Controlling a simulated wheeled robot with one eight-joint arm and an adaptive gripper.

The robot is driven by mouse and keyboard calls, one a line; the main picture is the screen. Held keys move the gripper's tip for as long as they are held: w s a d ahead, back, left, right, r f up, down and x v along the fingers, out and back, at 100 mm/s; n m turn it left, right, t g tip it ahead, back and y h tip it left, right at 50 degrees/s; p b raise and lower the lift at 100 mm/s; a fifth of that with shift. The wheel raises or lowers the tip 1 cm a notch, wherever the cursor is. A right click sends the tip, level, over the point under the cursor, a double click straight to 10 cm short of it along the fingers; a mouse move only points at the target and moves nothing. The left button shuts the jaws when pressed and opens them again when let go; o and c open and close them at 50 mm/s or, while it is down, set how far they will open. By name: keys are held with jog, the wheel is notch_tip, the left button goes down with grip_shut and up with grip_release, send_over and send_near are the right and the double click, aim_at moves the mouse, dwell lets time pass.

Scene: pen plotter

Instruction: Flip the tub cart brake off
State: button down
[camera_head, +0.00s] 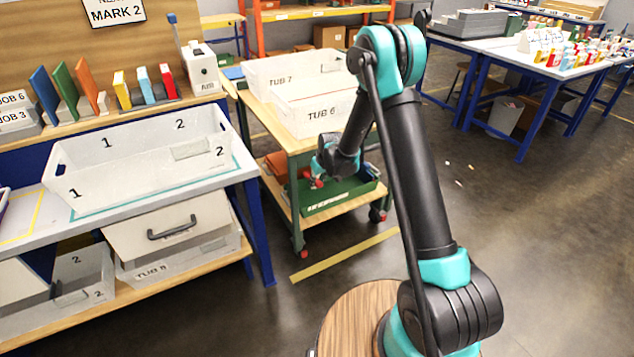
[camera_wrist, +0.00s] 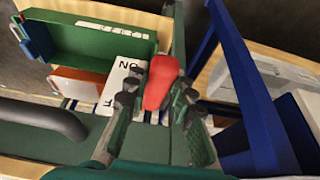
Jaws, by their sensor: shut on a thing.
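The tub cart (camera_head: 296,146) has a wooden top, green legs and red-hubbed casters. It carries white tubs marked TUB 7 (camera_head: 262,77) and TUB 6 (camera_head: 305,118). In the wrist view, a red brake lever (camera_wrist: 161,80) stands beside a white label plate (camera_wrist: 124,80) reading ON, with a partly hidden second word ending in F. My gripper (camera_wrist: 155,100) has its fingers on both sides of the red lever and is shut on it. In the head view, my gripper (camera_head: 319,178) is at the cart's side, below the top; the lever is mostly hidden there.
A green bin (camera_head: 340,205) sits on the cart's lower shelf and also shows in the wrist view (camera_wrist: 85,42). A workbench with a blue leg (camera_head: 262,235) stands close on the left, with a large white tub (camera_head: 85,200) on it. Open floor lies to the right.

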jog(key=shift+w+a+r+g+h, duration=0.15)
jog(key=shift+w+r+g+h, duration=0.1)
jog(key=shift+r+g+h, duration=0.3)
jog(key=shift+w+a+r+g+h, duration=0.15)
jog(key=shift+w+r+g+h, duration=0.15)
jog(key=shift+r+g, duration=0.4)
jog(key=c, duration=1.3)
grip_release()
jog(key=shift+s, duration=0.1)
jog(key=r, duration=0.4)
jog(key=s+r, duration=0.1)
jog(key=r, duration=0.3)
jog(key=d+r, duration=0.1)
jog(key=r, duration=0.3)
jog(key=shift+s, duration=0.15)
